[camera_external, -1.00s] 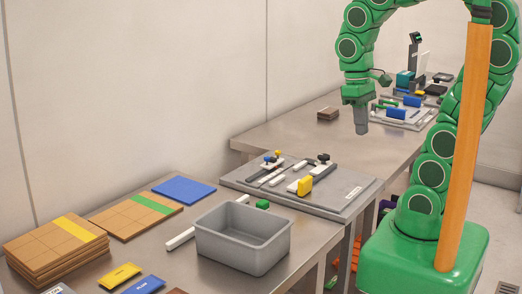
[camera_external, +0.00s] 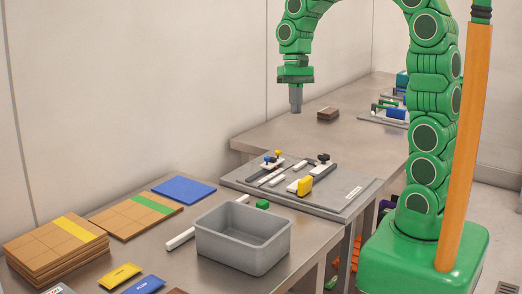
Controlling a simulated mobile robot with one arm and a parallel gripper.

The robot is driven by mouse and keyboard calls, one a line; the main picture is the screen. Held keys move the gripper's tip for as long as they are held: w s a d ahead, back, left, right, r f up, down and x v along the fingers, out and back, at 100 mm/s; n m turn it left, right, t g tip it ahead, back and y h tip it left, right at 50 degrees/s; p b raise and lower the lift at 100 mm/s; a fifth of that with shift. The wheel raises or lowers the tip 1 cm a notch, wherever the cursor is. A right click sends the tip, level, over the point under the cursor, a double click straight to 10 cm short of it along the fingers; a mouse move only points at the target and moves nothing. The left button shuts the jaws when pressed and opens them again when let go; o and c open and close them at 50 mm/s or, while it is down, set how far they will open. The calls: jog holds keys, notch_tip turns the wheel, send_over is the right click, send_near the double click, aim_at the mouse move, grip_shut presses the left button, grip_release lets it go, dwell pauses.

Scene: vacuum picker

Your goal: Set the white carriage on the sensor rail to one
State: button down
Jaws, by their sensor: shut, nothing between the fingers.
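A grey fixture board (camera_external: 340,204) lies on the metal table and carries rails with small fittings. White pieces sit on it: one (camera_external: 275,165) near blue and yellow knobs, one (camera_external: 322,167) under a black knob, and a small one (camera_external: 292,187) beside a yellow block (camera_external: 305,186). I cannot tell for sure which is the white carriage, and any scale marks are too small to read. My gripper (camera_external: 296,108) points down, shut and empty, in the air above and behind the board, touching nothing.
Cardboard stacks (camera_external: 55,250) and a blue sheet (camera_external: 184,190) lie left. A small brown stack (camera_external: 328,114) sits on the far table.

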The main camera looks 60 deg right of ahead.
jog(key=w+d+f+m+y, duration=0.1)
jog(key=w+d+f+m, duration=0.1)
jog(key=w+d, duration=0.3)
jog(key=w+d+f+m, duration=0.2)
jog(key=w+f, duration=0.1)
jog(key=w, duration=0.4)
jog(key=m, duration=0.4)
send_near(272, 160)
jog(key=shift+t+y, duration=0.3)
jog(key=shift+y, duration=0.1)
jog(key=x, duration=0.5)
jog(key=shift+w+a+f, duration=0.1)
jog(key=shift+w, duration=0.25)
